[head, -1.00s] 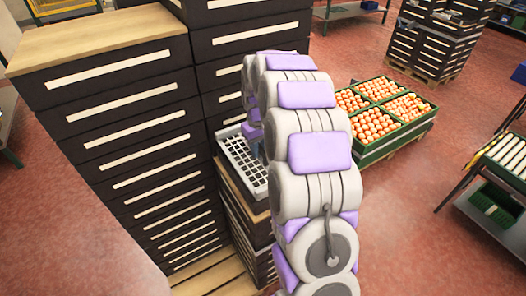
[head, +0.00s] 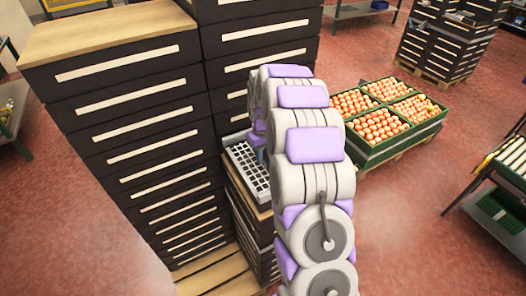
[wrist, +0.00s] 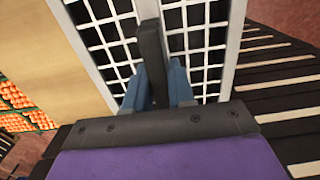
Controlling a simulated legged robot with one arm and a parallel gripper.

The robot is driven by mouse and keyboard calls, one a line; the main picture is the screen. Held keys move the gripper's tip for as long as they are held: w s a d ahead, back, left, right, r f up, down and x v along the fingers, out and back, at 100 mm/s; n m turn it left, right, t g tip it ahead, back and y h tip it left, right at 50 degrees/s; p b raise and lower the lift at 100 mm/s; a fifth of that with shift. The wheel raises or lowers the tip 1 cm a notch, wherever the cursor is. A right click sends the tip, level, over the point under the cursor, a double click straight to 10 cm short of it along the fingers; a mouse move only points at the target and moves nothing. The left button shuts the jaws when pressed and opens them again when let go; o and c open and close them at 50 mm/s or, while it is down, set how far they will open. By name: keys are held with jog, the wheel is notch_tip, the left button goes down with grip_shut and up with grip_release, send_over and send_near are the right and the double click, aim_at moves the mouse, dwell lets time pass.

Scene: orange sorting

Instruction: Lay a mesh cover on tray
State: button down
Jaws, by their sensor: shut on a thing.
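A white mesh cover (wrist: 205,40) with a square grid and a pale frame fills the upper middle of the wrist view. In the head view the white grid (head: 247,172) shows on top of a low crate stack, partly hidden by my arm. My gripper is mostly hidden there. I cannot make out the tray separately from the mesh, nor whether the two touch.
A tall stack of dark crates (head: 130,120) with a wooden top stands close on the left, and another rises behind the mesh. Green crates of oranges (head: 372,153) stand on the right. A roller table (head: 505,160) is at the far right. Red floor between is clear.

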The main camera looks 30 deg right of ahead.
jog(key=c, duration=0.9)
grip_release()
jog(key=shift+r, duration=0.1)
notch_tip(320, 180, up, 17)
jog(key=shift+p, duration=1.25)
notch_tip(320, 180, up, 8)
jog(key=p, duration=0.4)
jog(key=shift+w, duration=0.1)
